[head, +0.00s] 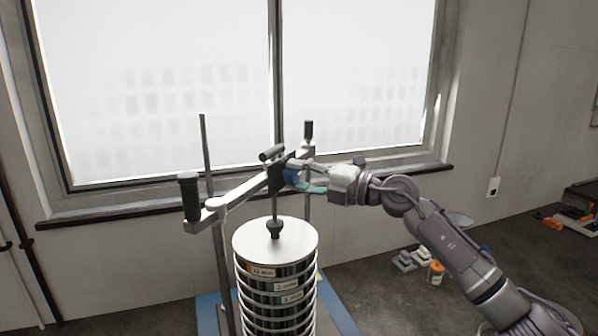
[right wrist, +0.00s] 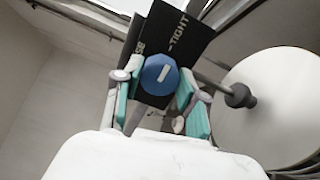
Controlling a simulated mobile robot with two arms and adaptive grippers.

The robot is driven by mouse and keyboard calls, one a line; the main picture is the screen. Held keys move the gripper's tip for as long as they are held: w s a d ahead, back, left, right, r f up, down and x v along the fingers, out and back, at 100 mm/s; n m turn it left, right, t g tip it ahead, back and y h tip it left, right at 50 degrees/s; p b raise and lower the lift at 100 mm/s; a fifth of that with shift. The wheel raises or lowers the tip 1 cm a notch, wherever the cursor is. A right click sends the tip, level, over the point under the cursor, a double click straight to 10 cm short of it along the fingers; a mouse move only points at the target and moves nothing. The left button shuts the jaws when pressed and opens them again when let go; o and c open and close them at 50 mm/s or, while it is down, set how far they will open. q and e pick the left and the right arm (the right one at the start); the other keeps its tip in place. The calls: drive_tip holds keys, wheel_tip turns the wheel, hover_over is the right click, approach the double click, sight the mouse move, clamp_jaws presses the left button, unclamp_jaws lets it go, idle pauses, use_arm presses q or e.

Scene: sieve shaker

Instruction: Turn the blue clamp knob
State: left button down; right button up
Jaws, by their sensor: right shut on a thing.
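The blue clamp knob (right wrist: 160,75) is a faceted blue piece with a white mark, and it shows between my right gripper's fingers in the right wrist view. A dark plate (right wrist: 172,38) with white lettering, including "TIGHT", is behind it. In the head view the blue knob (head: 290,175) is small and partly hidden by the fingers, beside the middle of the clamp bar (head: 245,188). My right gripper (head: 305,180) reaches it from the right and is shut on it, with teal pads on both sides. My left gripper is not in view.
The sieve stack (head: 275,240) stands under the clamp bar, its round lid below the clamp's spindle. A window and sill are behind. On the floor at right are grey blocks (head: 405,260) and an orange jar (head: 436,273).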

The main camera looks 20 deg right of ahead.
idle(0.3)
drive_tip(key=o, duration=1.1)
drive_tip(key=shift+d, duration=0.1)
drive_tip(key=shift+o, duration=0.2)
drive_tip(key=shift+s+d, duration=0.15)
drive_tip(key=shift+d, duration=0.05)
drive_tip(key=v, duration=1.1)
drive_tip(key=shift+s+d, duration=0.2)
